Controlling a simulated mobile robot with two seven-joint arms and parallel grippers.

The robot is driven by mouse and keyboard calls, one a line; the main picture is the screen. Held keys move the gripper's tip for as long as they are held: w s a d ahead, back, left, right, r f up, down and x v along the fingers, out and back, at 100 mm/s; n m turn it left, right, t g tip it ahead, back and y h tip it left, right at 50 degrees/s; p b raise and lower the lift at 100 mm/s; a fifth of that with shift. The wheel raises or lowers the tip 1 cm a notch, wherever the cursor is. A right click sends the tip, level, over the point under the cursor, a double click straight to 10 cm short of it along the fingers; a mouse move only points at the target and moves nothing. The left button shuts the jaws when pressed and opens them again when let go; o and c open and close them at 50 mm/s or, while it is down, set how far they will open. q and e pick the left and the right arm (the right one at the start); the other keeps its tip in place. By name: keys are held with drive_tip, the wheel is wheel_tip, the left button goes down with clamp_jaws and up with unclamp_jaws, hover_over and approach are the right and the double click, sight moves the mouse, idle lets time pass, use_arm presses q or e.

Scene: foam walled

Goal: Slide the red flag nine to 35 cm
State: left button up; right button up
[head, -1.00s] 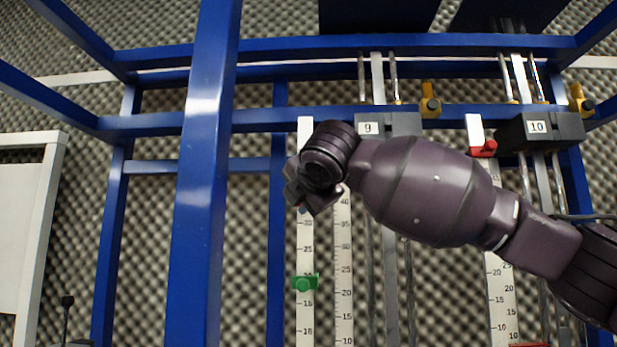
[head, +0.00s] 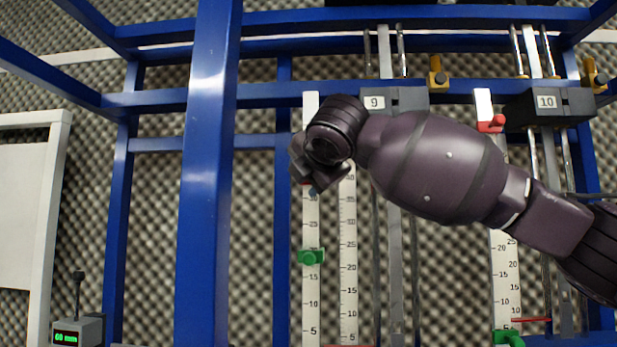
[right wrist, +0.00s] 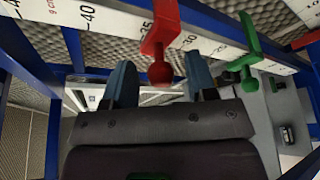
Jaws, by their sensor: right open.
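The red flag (right wrist: 160,42) sits on the white nine-scale ruler (right wrist: 112,22) in the right wrist view, between the 35 and 30 marks, nearer 35. Its round knob hangs between my right gripper's two blue fingers (right wrist: 160,78). The fingers are open, with a gap visible on both sides of the knob. In the head view my right gripper (head: 318,172) is in front of the ruler's upper part and hides most of the flag. A green flag (head: 312,257) is lower on the same ruler, near 20; it also shows in the right wrist view (right wrist: 246,62). My left gripper is out of view.
The block labelled 9 (head: 376,102) is behind my right arm. Another red flag (head: 491,124) is beside the block labelled 10 (head: 546,103). Blue frame beams (head: 208,170) surround the rulers. A box with a green display (head: 78,333) stands at lower left.

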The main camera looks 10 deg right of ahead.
drive_tip(key=b+v, duration=0.1)
drive_tip(key=v, duration=0.9)
drive_tip(key=shift+b, duration=0.3)
drive_tip(key=shift+s, duration=0.1)
